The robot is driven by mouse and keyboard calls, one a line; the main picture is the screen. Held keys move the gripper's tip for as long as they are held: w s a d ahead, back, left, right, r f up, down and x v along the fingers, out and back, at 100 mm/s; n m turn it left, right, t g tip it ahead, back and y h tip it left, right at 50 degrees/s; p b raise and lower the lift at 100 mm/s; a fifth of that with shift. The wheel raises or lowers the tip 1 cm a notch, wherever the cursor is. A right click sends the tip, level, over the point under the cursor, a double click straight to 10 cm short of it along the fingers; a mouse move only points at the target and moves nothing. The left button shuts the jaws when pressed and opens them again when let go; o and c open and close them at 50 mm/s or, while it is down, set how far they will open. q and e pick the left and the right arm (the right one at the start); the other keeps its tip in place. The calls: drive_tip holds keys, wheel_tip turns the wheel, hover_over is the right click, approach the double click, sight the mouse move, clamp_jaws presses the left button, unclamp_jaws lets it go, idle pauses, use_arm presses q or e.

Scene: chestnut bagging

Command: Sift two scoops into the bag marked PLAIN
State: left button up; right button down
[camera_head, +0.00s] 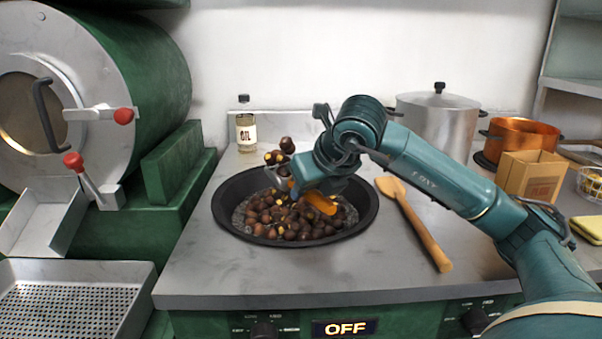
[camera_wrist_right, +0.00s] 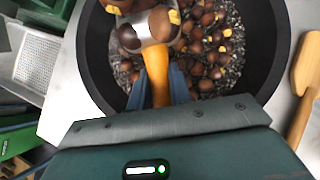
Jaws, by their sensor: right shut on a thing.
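My right gripper (camera_head: 305,186) is over the black pan (camera_head: 222,212). In the right wrist view the gripper (camera_wrist_right: 158,90) is shut on the orange handle of a scoop (camera_wrist_right: 156,64). The scoop's metal head carries several chestnuts, some showing yellow cuts. In the head view the raised chestnuts (camera_head: 286,146) show above the pan's far rim. More chestnuts (camera_head: 290,228) lie in the pan on dark grit. A tan open-topped bag or box (camera_head: 513,173) stands at the right; its brown label is not readable. My left gripper is out of view.
A wooden paddle (camera_head: 420,228) lies right of the pan. A steel pot (camera_head: 437,122), a copper pot (camera_head: 522,132) and a yellow sponge (camera_head: 589,229) are farther right. An oil bottle (camera_head: 245,128) stands behind. A green drum roaster (camera_head: 150,80) and perforated tray (camera_head: 80,267) fill the left.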

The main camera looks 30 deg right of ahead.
drive_tip(key=shift+d, duration=0.1)
drive_tip(key=d+b, duration=0.1)
drive_tip(key=d, duration=0.4)
drive_tip(key=shift+b, duration=0.4)
drive_tip(key=shift+a, duration=0.1)
drive_tip(key=a+p, duration=0.1)
drive_tip(key=a, duration=0.4)
drive_tip(key=shift+p, duration=0.35)
drive_tip(key=shift+d, duration=0.1)
